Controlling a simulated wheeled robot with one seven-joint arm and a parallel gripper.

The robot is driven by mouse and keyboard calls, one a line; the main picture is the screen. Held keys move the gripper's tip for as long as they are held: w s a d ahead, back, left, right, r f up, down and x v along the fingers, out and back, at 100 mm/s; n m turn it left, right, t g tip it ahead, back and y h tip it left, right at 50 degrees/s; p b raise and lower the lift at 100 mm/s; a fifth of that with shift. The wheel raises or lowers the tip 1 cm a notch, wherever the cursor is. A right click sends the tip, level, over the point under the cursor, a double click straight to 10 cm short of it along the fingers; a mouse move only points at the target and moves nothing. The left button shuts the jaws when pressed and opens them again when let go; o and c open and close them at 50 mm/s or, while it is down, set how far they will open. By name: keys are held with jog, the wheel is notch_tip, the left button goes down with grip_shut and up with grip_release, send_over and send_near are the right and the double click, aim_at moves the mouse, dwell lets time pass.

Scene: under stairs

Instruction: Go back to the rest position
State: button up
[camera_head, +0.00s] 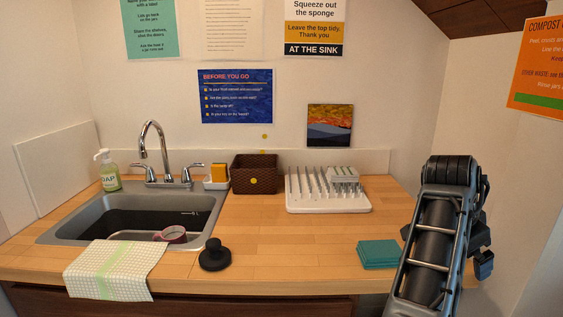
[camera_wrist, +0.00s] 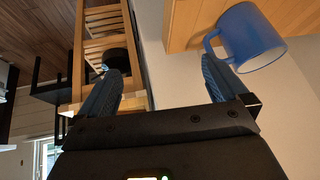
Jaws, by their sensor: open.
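My gripper (camera_wrist: 162,72) shows in the wrist view with its two blue ridged fingers spread wide apart. Nothing is held between them; a pale wall shows in the gap. A blue mug (camera_wrist: 252,38) is beyond the right finger, by a wooden surface (camera_wrist: 190,25); whether they touch is unclear. In the head view my arm rises at the right, in front of the counter's right end, and the fingers cannot be made out there.
The wooden counter (camera_head: 265,235) holds a sink (camera_head: 60,232), soap bottle (camera_head: 109,172), brown basket (camera_head: 254,178), white drying rack (camera_head: 328,200), black round-knobbed object (camera_head: 215,256), checked towel (camera_head: 112,272) and teal cloths (camera_head: 378,254). My arm is close to the cloths. The counter's middle is clear.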

jog(key=s+d+f+n+t+h, duration=0.45)
jog(key=s+d+f+n, duration=0.2)
jog(key=d, duration=0.25)
jog(key=s+a+f+n+t+y, duration=0.2)
jog(key=s+f+n, duration=0.15)
jog(key=s, duration=0.25)
jog(key=s+a+f+n+t+y, duration=0.2)
jog(key=s+a+f+n+t, duration=0.15)
jog(key=s, duration=0.35)
jog(key=s+a+r+n+y, duration=0.1)
jog(key=s+a+r+y, duration=0.1)
jog(key=s+a, duration=0.4)
jog(key=s+a+r+n+t+y, duration=0.1)
jog(key=s+a, duration=0.4)
jog(key=s, duration=0.7)
jog(key=s+a+r+n+t+y, duration=0.1)
jog(key=s+a+r+y, duration=0.2)
jog(key=s+a, duration=0.3)
jog(key=v, duration=0.4)
jog(key=shift+s+a+r, duration=0.2)
jog(key=shift+a, duration=0.05)
